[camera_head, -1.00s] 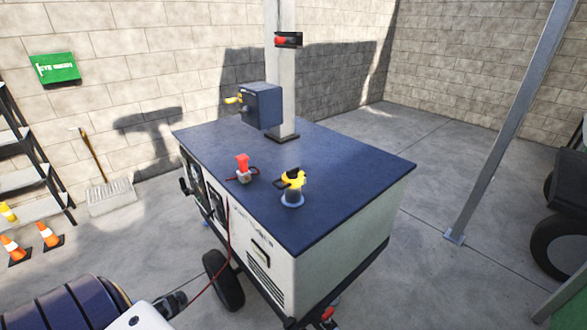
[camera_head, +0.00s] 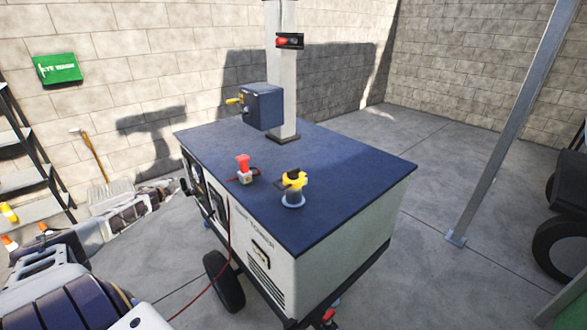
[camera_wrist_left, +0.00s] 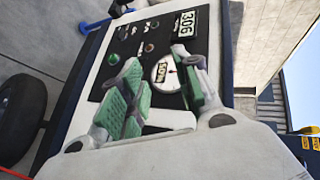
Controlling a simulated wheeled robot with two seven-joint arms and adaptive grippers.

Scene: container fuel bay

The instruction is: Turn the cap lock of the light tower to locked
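The light tower is a white cabinet with a dark blue top (camera_head: 340,165) and a pale mast (camera_head: 283,70). Its yellow filler cap (camera_head: 297,187) sits on a short grey neck near the front of the top. A black piece (camera_head: 293,176) lies across the cap; I cannot tell its lock position. My left gripper (camera_head: 172,187) is low beside the cabinet's left face, away from the cap. In the left wrist view its green-padded fingers (camera_wrist_left: 160,82) are apart with nothing seen held, before the control panel (camera_wrist_left: 150,45). My right gripper is not in view.
Shelves (camera_head: 25,150) and a broom (camera_head: 95,160) are at left. A metal post (camera_head: 500,130) stands at right, with clear floor between it and the tower.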

